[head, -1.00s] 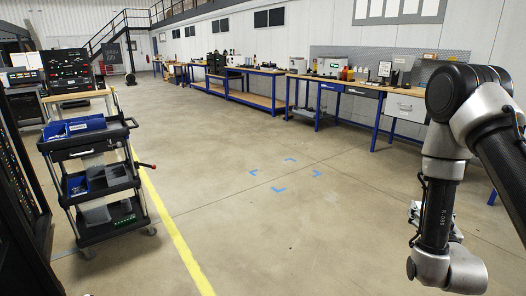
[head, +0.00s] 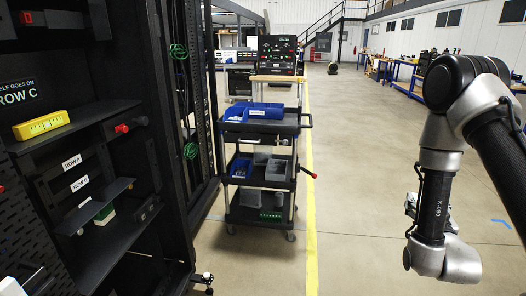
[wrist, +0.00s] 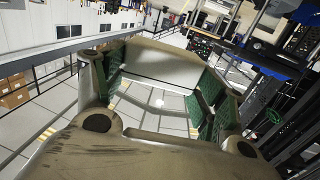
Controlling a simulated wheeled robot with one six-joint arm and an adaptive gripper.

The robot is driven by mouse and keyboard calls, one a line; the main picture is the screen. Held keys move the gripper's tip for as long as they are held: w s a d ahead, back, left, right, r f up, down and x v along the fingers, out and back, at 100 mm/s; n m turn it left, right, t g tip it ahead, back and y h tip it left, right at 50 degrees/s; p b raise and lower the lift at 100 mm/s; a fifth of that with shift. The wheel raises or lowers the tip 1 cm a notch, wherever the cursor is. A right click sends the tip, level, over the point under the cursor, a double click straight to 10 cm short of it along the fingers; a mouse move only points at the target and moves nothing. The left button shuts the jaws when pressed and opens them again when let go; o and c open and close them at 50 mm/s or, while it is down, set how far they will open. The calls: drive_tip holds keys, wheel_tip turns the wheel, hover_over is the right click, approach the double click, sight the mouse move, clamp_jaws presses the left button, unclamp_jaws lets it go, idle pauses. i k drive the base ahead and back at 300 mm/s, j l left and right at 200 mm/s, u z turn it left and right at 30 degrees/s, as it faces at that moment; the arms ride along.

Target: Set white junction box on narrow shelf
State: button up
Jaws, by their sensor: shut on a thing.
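In the wrist view my gripper (wrist: 158,92) is shut on a pale whitish box, the white junction box (wrist: 160,66), held between its green-padded fingers. In the head view my gripper (head: 411,205) is mostly hidden behind my arm at the right, over open floor and far from the rack. At the left, the black rack holds a small narrow shelf (head: 97,205). Its top looks bare, and a green and white object (head: 104,214) shows just below it. Labels reading ROW A and ROW B are above it.
A yellow box (head: 41,125) sits on a wider upper shelf (head: 85,126), beside a ROW C sign. A black cart (head: 262,180) with blue and grey bins stands right of the rack.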

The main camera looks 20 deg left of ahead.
sight(119, 185)
drive_tip(key=i+j+u, duration=0.1)
drive_tip(key=i+u, duration=0.55)
drive_tip(key=u, duration=0.15)
drive_tip(key=i+u, duration=0.4)
drive_tip(key=i+l+u, duration=0.2)
drive_tip(key=u, duration=0.2)
drive_tip(key=i+j+u, duration=0.5)
drive_tip(key=k, duration=0.1)
